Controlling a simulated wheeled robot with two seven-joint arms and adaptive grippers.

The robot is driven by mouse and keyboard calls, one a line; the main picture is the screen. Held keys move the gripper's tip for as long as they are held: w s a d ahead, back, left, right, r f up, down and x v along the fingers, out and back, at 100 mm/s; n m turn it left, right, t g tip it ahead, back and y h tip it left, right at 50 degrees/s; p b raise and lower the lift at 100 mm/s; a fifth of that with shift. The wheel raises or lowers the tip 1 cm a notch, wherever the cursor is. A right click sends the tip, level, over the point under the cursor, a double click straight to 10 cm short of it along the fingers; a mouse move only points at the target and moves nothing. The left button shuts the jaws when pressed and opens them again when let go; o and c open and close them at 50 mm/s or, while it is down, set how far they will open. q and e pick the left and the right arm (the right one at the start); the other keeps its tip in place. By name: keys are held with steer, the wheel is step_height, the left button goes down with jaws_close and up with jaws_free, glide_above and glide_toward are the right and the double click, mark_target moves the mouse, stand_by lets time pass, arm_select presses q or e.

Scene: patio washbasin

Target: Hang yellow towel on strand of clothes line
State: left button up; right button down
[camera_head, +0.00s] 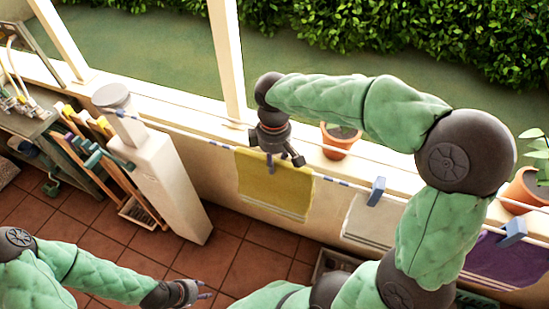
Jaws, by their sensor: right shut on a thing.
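The yellow towel (268,191) hangs flat in the middle of the view, its top edge along the blue-and-white clothes line (330,181). My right gripper (284,162) reaches down from above to the towel's top edge and is shut on the towel; its fingers partly hide the line there. A small blue-grey piece shows by the fingers, and I cannot tell if it is a peg. I cannot make out whether the towel is folded over the line. My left gripper (204,294) is low at the left, away from the towel; its opening is unclear.
A white towel (368,222) and a purple towel (497,257) hang further right, with blue pegs (376,190). A pale post (160,180) stands left of the yellow towel. Potted plants (340,140) stand on the ledge behind the line. Tiled floor is below.

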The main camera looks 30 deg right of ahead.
steer(key=c, duration=0.8)
jaws_free()
steer(key=shift+c, duration=0.2)
step_height(320, 180, up, 9)
steer(key=p, duration=0.7)
steer(key=shift+p, duration=0.3)
